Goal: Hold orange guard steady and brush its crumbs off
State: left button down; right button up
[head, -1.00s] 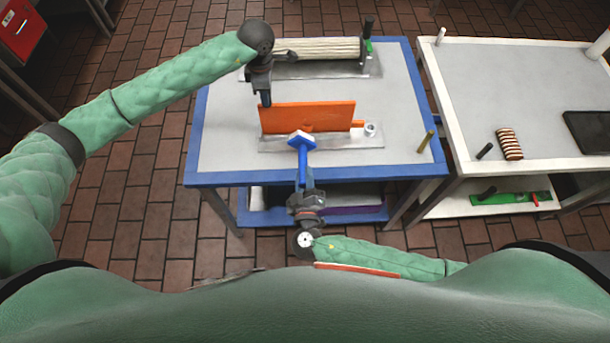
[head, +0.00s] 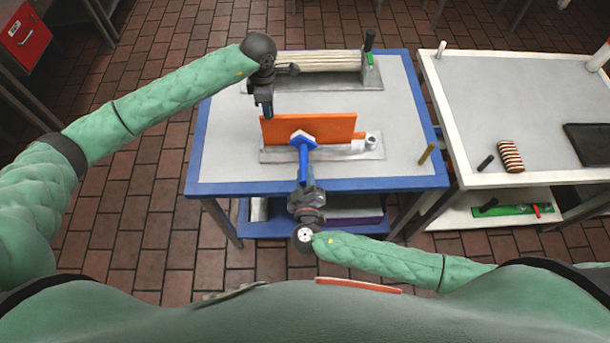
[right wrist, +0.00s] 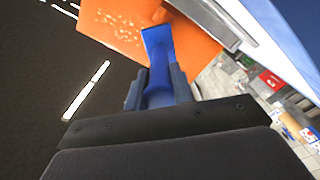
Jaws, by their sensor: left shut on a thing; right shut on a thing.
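The orange guard (head: 330,126) stands upright on a grey metal base (head: 270,155) on the blue-edged table. In the right wrist view the guard (right wrist: 112,25) carries a scatter of pale crumbs (right wrist: 125,22). My left gripper (head: 267,112) is shut at the guard's upper left corner, from above. My right gripper (head: 305,180) is shut on the blue handle of a brush (head: 304,150), which also shows in the right wrist view (right wrist: 158,60). The brush head is in front of the guard's lower middle; whether it touches is unclear.
A roller unit (head: 318,62) stands at the table's back. A small metal cup-like part (head: 371,142) sits right of the guard. A yellow stick (head: 426,154) is near the right edge. A second table (head: 500,90) holds a striped block (head: 509,157) and a dark tray.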

jog(key=shift+w, duration=0.95)
dwell(0.5)
jog(key=shift+d, duration=0.1)
